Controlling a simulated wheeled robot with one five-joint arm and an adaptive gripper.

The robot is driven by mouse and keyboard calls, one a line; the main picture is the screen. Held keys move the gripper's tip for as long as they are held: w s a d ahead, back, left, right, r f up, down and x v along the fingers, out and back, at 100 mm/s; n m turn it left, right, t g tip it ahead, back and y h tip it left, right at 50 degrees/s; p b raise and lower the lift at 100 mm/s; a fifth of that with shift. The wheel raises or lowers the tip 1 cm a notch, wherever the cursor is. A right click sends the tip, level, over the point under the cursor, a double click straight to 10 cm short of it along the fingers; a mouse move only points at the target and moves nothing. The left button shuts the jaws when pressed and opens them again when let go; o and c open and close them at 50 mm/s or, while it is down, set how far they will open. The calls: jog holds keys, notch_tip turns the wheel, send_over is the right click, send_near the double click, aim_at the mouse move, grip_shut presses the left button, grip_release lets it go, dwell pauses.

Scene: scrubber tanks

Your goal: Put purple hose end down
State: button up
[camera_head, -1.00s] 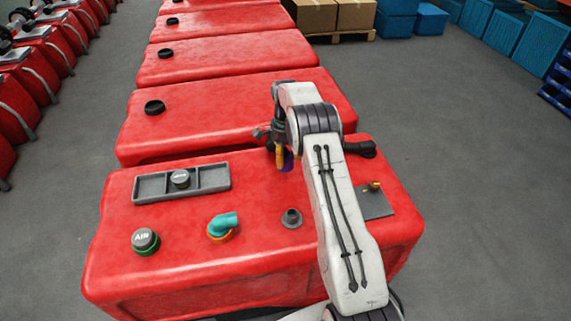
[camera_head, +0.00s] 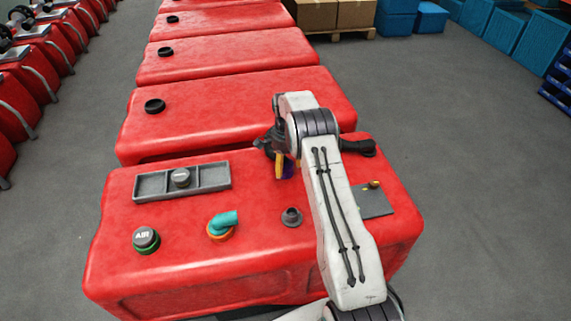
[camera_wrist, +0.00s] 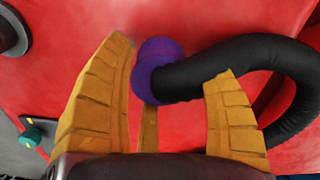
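The purple hose end (camera_wrist: 156,68) is low between the yellow fingers of my gripper (camera_wrist: 172,58) in the wrist view. It sits close to the left finger, with a gap to the right finger, which overlaps the black hose (camera_wrist: 270,55). The fingers are spread apart. In the head view my gripper (camera_head: 282,168) points down over the back middle of the nearest red tank (camera_head: 240,255), with a bit of purple (camera_head: 289,170) beside a finger. The hose end appears at or just above the tank top; exact contact cannot be told.
A grey tray (camera_head: 150,186) holds a round cap (camera_head: 181,178). An AIR cap (camera_head: 146,240), a teal elbow (camera_head: 224,222) on an orange ring, a grey port (camera_head: 291,217) and a grey plate (camera_head: 378,204) are on the tank. The tank's front left top has free room.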

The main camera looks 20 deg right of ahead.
jog(key=shift+o, duration=0.3)
jog(key=shift+r, duration=0.25)
notch_tip(320, 180, up, 11)
notch_tip(320, 180, up, 10)
jog(key=n+t, duration=0.1)
jog(key=n, duration=0.3)
send_over(286, 163)
jog(key=s+a, duration=0.4)
jog(key=s, duration=0.1)
jog(key=s+a+r+n+t, duration=0.1)
jog(key=s+a+r+n, duration=0.1)
jog(key=s+r, duration=0.3)
jog(key=s+a+r+n, duration=0.2)
jog(key=s+a, duration=0.1)
jog(key=s, duration=0.3)
jog(key=s+a+f+n, duration=0.1)
jog(key=s+n, duration=0.3)
jog(key=s, duration=0.7)
jog(key=s+a+f+n+t, duration=0.1)
jog(key=s+a+f+n, duration=0.1)
jog(key=s, duration=0.9)
jog(key=shift+a+n+t, duration=0.3)
jog(key=shift+a+n, duration=0.1)
jog(key=shift+n, duration=0.5)
